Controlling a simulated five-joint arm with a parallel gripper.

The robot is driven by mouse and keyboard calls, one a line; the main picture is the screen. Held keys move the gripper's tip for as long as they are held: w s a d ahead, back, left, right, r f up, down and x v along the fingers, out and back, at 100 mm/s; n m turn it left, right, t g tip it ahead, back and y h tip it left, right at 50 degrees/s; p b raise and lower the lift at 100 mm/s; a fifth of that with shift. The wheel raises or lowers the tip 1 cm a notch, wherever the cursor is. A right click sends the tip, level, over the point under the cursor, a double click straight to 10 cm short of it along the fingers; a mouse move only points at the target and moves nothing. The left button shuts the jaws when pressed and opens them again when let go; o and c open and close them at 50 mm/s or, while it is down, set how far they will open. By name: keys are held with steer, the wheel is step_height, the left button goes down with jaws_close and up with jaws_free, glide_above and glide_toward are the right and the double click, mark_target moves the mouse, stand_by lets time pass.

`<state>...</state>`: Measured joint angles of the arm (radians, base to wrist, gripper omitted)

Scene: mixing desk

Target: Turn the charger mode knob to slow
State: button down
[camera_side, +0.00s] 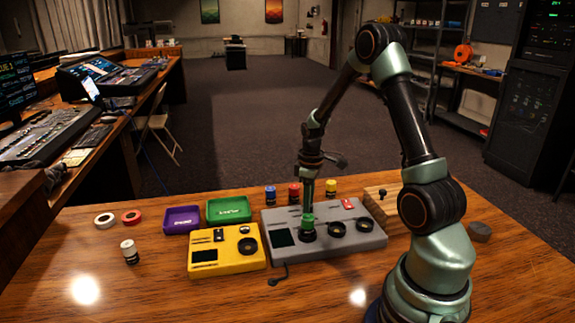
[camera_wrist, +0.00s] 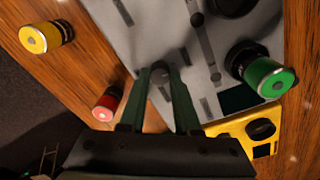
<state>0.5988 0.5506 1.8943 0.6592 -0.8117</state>
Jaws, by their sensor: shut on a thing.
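The grey charger panel (camera_side: 372,240) lies on the wooden desk, with dark round wells and a dark display. A green cell (camera_side: 308,221) stands in its left well; it also shows in the wrist view (camera_wrist: 266,76). My gripper (camera_side: 309,196) points down at the back of the panel, behind the green cell. In the wrist view my gripper (camera_wrist: 166,76) has its fingertips closed around a small dark knob (camera_wrist: 173,68) on the panel. The fingers hide much of this knob, and I cannot read its setting.
A yellow device (camera_side: 226,257) with a black dial sits left of the panel. Blue (camera_side: 270,195), red (camera_side: 294,194) and yellow (camera_side: 331,188) cells stand behind the panel. Purple (camera_side: 182,220) and green (camera_side: 229,211) trays lie back left. A white cell (camera_side: 130,252) stands left.

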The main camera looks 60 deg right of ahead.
steer(key=shift+w+a, duration=0.1)
steer(key=c, duration=0.6)
jaws_free()
steer(key=r, duration=1.2)
steer(key=shift+s+a, duration=0.1)
steer(key=shift+s, duration=0.15)
steer(key=s+a+r+t, duration=0.1)
steer(key=a+r, duration=0.2)
steer(key=a, duration=0.4)
steer(key=s+a+r+m+t, duration=0.1)
steer(key=s+a+r+t, duration=0.1)
steer(key=a, duration=0.6)
steer(key=s+a+r+m+t, duration=0.1)
steer(key=s+a+r+t, duration=0.1)
steer(key=a, duration=0.6)
steer(key=shift+v, duration=0.9)
